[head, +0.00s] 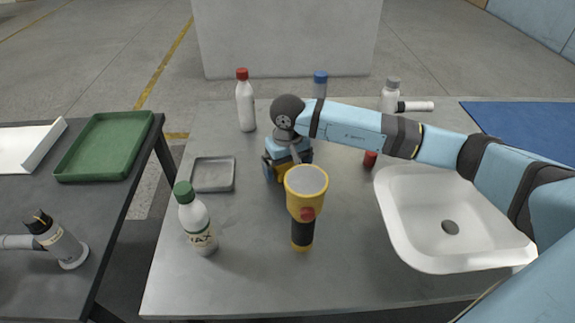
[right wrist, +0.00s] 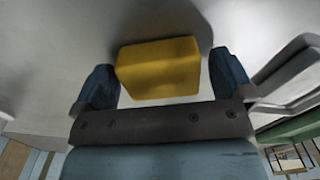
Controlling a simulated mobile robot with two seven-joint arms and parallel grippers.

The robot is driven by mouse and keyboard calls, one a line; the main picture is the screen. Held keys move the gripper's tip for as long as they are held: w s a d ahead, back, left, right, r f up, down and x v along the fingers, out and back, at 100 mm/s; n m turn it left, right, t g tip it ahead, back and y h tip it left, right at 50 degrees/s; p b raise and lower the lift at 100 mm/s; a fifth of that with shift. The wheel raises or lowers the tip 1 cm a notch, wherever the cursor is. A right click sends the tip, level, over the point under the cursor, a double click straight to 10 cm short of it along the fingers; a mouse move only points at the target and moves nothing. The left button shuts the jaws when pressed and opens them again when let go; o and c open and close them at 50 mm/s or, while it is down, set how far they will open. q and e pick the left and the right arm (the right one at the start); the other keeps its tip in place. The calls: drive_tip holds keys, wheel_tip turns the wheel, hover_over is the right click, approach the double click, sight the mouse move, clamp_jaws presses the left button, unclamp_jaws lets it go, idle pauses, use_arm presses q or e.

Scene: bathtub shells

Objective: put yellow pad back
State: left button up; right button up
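The yellow pad (right wrist: 160,68) is a block on the grey table, between the two blue fingers of my right gripper (right wrist: 163,75) in the right wrist view. A narrow gap shows between the pad and the right-hand finger; the left-hand finger is at or very near its edge. In the head view my right gripper (head: 288,167) points down at the table, and only a yellow sliver of the pad (head: 291,175) shows behind the flashlight. A shallow grey tray (head: 197,190), empty, lies left of the gripper. My left gripper is not in view.
A yellow flashlight (head: 302,232) stands just in front of my right gripper. A green-capped bottle (head: 198,225) stands front left, a red-capped bottle (head: 245,105) behind. A white basin (head: 400,235) is at right. A green tray (head: 105,147) lies on the left table.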

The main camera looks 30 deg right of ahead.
sight(288, 165)
wheel_tip(288, 165, up, 12)
drive_tip(key=p, duration=0.1)
drive_tip(key=shift+r, duration=0.15)
idle(0.4)
idle(0.3)
